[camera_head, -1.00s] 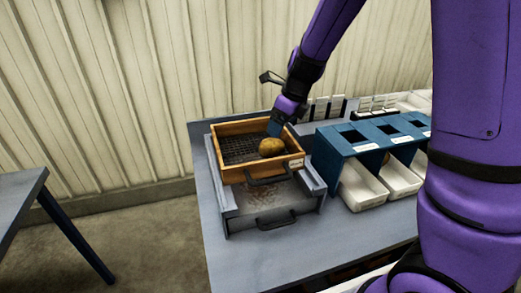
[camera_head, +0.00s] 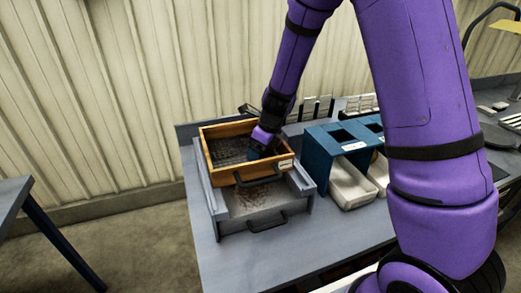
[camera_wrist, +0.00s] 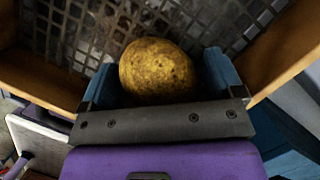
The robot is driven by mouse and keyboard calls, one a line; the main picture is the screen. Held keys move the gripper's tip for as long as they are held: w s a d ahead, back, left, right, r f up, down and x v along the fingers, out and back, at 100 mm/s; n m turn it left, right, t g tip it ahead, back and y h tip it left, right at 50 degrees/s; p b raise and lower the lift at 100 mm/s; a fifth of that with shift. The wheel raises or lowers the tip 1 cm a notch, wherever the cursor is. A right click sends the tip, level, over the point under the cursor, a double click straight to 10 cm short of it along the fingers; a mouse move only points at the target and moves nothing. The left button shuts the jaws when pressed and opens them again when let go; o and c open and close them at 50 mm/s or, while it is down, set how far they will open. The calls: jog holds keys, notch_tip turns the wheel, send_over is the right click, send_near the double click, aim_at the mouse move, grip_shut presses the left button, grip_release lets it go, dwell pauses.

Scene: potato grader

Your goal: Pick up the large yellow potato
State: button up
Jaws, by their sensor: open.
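The large yellow potato (camera_wrist: 158,70) lies on the mesh floor of the wooden sieve box, seen in the wrist view. My gripper (camera_wrist: 160,78) is open, with one blue finger on each side of the potato. The right finger is very close to it; I cannot tell whether it touches. In the head view my gripper (camera_head: 256,152) is down inside the wooden sieve box (camera_head: 222,180), and it hides the potato there.
The sieve box sits on a grey frame with a handled drawer (camera_head: 266,222) below. A blue stand (camera_head: 322,150) with square holes and white bins (camera_head: 350,186) is to the right. The box walls stand close around my gripper.

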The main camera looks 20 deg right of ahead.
jog(key=c, duration=0.8)
jog(key=shift+r, duration=0.15)
